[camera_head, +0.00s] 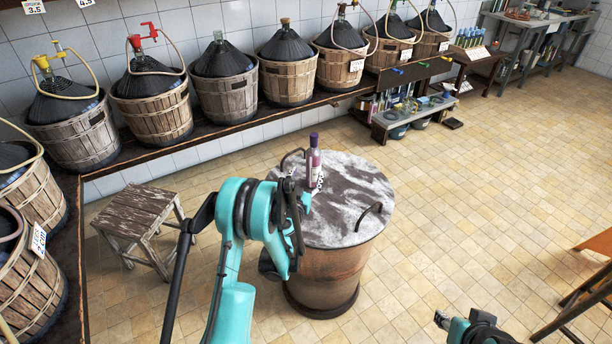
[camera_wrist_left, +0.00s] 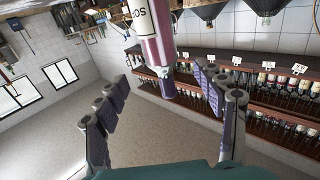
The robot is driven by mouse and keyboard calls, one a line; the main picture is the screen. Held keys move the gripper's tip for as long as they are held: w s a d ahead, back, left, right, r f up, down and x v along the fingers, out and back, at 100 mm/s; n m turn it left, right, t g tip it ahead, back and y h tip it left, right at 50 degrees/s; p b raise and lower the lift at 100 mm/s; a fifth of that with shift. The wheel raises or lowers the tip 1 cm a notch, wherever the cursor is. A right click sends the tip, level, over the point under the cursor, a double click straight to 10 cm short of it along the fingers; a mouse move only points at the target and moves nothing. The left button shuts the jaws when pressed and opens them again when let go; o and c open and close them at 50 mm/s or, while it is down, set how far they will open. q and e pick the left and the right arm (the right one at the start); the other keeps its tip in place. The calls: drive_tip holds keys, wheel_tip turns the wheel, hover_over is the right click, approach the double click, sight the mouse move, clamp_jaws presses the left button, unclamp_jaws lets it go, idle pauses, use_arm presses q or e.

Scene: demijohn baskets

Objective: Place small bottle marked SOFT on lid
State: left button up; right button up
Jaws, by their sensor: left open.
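The small bottle (camera_head: 313,165), purple with a white label, is upright over the round grey lid (camera_head: 345,212) of the rusty drum. It seems to stand on the lid, though my gripper hides its base. In the left wrist view the bottle (camera_wrist_left: 158,45) shows upside down, with part of a dark-lettered label. My left gripper (camera_head: 306,187) is beside the bottle. Its two fingers are spread apart in the left wrist view (camera_wrist_left: 165,100), with a gap around the bottle. My right gripper (camera_head: 442,319) is at the bottom right, far from the lid; its jaws are too small to judge.
The lid has dark handles, one at its right (camera_head: 369,216). A wooden stool (camera_head: 137,212) stands left of the drum (camera_head: 330,275). Demijohn baskets (camera_head: 228,95) line the wall shelf behind. Open tiled floor (camera_head: 470,190) lies to the right.

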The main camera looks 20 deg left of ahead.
use_arm(q)
drive_tip(key=s+d+r+m+g+h, duration=0.4)
drive_tip(key=s+d+r+h, duration=0.2)
drive_tip(key=s+d+r, duration=0.7)
drive_tip(key=s+a+f+n+g+y, duration=0.1)
drive_tip(key=s+f+g+y, duration=0.1)
drive_tip(key=s, duration=1.1)
drive_tip(key=s+f+n+g+y, duration=0.1)
drive_tip(key=s+g, duration=0.3)
drive_tip(key=s, duration=0.9)
drive_tip(key=shift+a+f+n+g+y, duration=0.3)
drive_tip(key=shift+a+f+g+y, duration=0.1)
drive_tip(key=shift+f, duration=0.4)
